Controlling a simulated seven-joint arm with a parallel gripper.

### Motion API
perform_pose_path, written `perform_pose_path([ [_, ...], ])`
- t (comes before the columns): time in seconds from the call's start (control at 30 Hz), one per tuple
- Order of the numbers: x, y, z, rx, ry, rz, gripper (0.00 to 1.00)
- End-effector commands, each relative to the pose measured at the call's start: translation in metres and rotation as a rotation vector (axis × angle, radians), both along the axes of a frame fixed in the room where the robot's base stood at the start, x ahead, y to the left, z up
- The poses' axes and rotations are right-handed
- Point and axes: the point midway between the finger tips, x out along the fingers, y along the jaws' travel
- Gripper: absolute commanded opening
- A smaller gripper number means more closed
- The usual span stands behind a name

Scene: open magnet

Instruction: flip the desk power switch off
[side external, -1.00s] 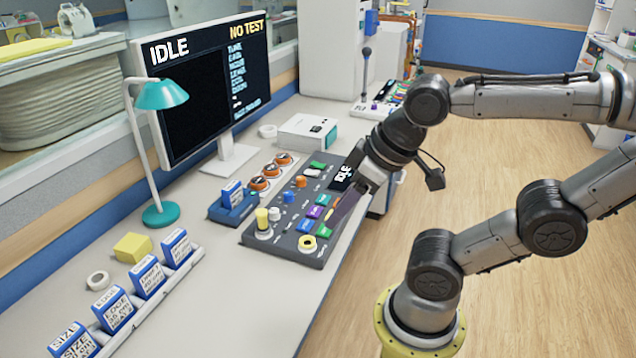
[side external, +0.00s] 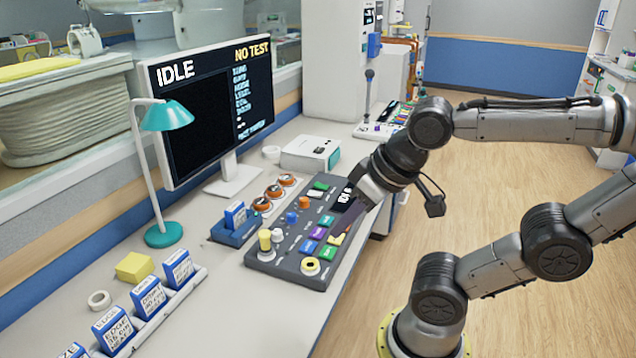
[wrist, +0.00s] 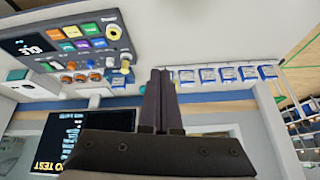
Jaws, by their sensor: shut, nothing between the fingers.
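A dark grey control console (side external: 285,262) lies on the desk, with coloured buttons, knobs and a small display. A yellow-ringed round control (side external: 310,266) sits at its near corner. It also shows in the wrist view (wrist: 113,32), with small lettering beside it that seems to read "Power". I cannot tell for certain which control is the desk power switch. My gripper (side external: 337,240) is shut and empty, its fingers over the console's right edge by the buttons; contact is unclear. In the wrist view its fingers (wrist: 160,72) are together, with the console at upper left.
A monitor (side external: 205,110) reading "IDLE" and "NO TEST" stands behind the console. A teal lamp (side external: 165,117), a blue box (side external: 235,228) and a rack of blue-and-white cards (side external: 145,310) are to the left. The front desk surface is clear.

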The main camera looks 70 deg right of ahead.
Motion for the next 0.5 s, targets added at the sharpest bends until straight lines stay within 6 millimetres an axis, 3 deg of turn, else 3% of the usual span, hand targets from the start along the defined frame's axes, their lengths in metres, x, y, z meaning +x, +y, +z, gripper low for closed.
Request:
perform_pose_path([
  [0.27,0.061,-0.042,0.062,0.038,-0.177,-0.383,0.00],
  [0.5,0.142,-0.104,0.101,0.045,-0.305,-0.723,0.00],
])
